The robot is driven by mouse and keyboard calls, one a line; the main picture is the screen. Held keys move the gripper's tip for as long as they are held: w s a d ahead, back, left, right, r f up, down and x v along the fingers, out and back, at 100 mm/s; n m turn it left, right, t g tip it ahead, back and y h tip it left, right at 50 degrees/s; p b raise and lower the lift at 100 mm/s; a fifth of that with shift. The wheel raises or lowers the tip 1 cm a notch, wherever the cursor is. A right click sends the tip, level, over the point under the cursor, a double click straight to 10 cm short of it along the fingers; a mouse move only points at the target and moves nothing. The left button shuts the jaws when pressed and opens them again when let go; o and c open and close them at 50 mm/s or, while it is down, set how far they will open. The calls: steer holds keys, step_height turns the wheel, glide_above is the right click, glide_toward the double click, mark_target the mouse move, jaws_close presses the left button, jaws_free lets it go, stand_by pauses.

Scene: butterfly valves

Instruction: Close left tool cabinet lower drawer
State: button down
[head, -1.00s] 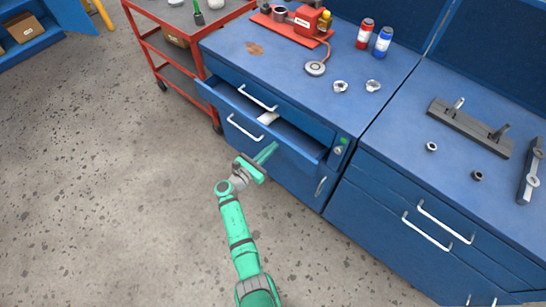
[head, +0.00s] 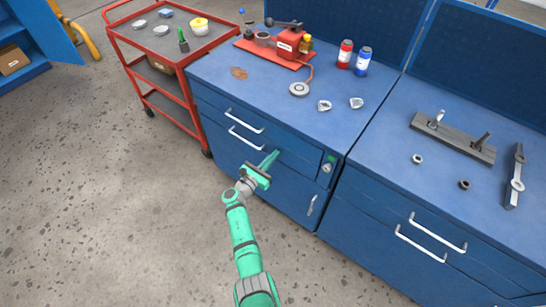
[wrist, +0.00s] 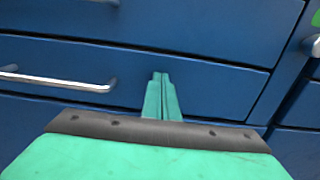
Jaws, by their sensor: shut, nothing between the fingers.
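The left tool cabinet (head: 300,190) is blue. Its upper drawer has a white handle (head: 244,120), and its lower drawer (head: 285,148) has a white handle (head: 245,138) just below. The lower drawer looks flush with the cabinet front. My green gripper (head: 268,160) is at the lower drawer's front, right of its handle. In the wrist view the closed fingers (wrist: 161,88) point at the drawer front (wrist: 205,80), with the lower drawer's handle (wrist: 55,79) to the left. The gripper holds nothing. Whether the fingertips touch the front cannot be told.
A second blue cabinet (head: 365,215) stands at the right. A red cart (head: 150,45) stands at the left. The cabinet top holds a red tool (head: 290,42) and two bottles (head: 346,50). The floor (head: 110,210) at the left is clear.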

steer(key=shift+w+d+r, duration=0.2)
steer(key=shift+w+d, duration=0.1)
steer(key=v, duration=1.5)
steer(key=shift+f, duration=0.2)
